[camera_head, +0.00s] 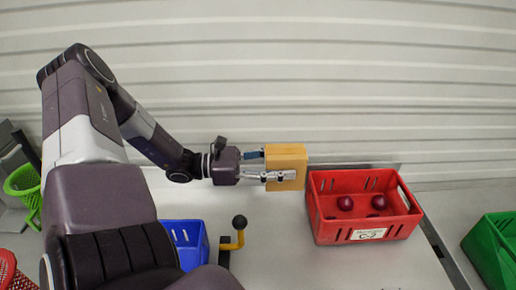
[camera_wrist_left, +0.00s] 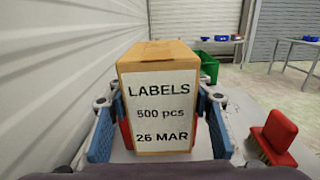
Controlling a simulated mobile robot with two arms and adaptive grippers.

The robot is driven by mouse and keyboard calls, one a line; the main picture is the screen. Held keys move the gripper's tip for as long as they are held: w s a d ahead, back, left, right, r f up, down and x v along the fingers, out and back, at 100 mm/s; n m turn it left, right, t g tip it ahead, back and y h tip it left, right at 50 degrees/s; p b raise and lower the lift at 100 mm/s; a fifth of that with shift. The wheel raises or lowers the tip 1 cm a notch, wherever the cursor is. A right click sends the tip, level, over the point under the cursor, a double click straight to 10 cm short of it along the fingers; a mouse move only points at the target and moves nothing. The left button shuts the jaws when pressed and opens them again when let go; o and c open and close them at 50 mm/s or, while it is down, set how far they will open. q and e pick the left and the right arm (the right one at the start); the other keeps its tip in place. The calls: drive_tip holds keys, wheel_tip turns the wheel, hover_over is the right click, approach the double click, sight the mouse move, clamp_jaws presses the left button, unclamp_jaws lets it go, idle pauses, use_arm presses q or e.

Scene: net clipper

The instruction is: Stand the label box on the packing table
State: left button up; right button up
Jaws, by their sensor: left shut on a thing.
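The label box (camera_head: 287,159) is a tan, upright carton in the head view. In the left wrist view the label box (camera_wrist_left: 158,60) fills the middle, with a white label reading "LABELS 500 pcs 26 MAR" facing the camera. My left gripper (camera_head: 266,167) is shut on it, with one finger along each side; the blue finger pads also show in the left wrist view (camera_wrist_left: 160,130). The packing table (camera_head: 300,265) is the pale surface below. I cannot tell whether the box's bottom touches it. My right gripper is not in view.
A red crate (camera_head: 365,232) with dark red round items stands just right of the box. A blue bin (camera_head: 203,245) and a yellow handle with a black knob (camera_head: 239,222) are nearer the front. A green crate (camera_head: 490,247) is at far right. A corrugated wall (camera_head: 300,80) stands behind.

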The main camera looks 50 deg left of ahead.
use_arm(q)
drive_tip(key=f+b, duration=0.3)
drive_tip(key=f, duration=0.3)
drive_tip(key=f+b, duration=0.4)
drive_tip(key=f, duration=0.2)
drive_tip(key=f+b, duration=0.4)
drive_tip(key=f, duration=0.2)
drive_tip(key=shift+w, duration=0.25)
drive_tip(key=shift+f+b, duration=0.45)
drive_tip(key=shift+f, duration=0.1)
drive_tip(key=shift+f, duration=0.1)
drive_tip(key=o, duration=1.4)
